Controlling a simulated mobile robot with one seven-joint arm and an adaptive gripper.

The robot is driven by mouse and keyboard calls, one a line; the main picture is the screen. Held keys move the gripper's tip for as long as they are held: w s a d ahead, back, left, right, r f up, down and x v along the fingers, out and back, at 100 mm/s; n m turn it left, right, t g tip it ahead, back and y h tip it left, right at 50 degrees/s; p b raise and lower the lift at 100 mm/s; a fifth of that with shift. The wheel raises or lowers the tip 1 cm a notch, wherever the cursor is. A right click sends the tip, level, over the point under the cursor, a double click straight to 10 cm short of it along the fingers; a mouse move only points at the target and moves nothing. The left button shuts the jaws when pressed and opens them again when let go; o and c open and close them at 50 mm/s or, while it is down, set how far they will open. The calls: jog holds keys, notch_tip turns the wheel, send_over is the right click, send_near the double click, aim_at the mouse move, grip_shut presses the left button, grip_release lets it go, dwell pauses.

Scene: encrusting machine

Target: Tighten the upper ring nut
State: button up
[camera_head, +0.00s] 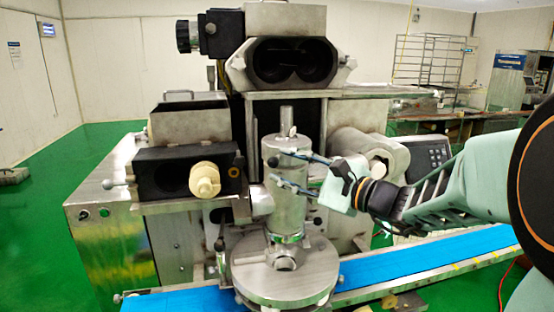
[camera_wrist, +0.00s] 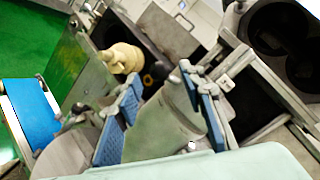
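The upright grey metal cylinder (camera_head: 288,212) of the machine stands above a round base. Its wider upper collar (camera_head: 287,144), seemingly the upper ring nut, has a narrow stub on top. My gripper (camera_head: 274,172) reaches in from the right at the upper cylinder, just below the collar. Its two fingers are apart, one above the other in the head view. In the wrist view, the blue-padded fingers (camera_wrist: 165,108) stand either side of a grey tapering metal part (camera_wrist: 165,122). I cannot tell whether the pads touch it.
A cream knob (camera_head: 205,180) sticks out left of the cylinder, from a dark block. A dark twin-bore housing (camera_head: 290,62) is above and behind. A blue conveyor belt (camera_head: 400,265) runs below, past the round base (camera_head: 285,275). A grey side housing (camera_head: 365,150) stands close behind my gripper.

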aim_at(274, 162)
jog(key=shift+x, duration=2.15)
jog(key=shift+c, duration=0.5)
grip_shut()
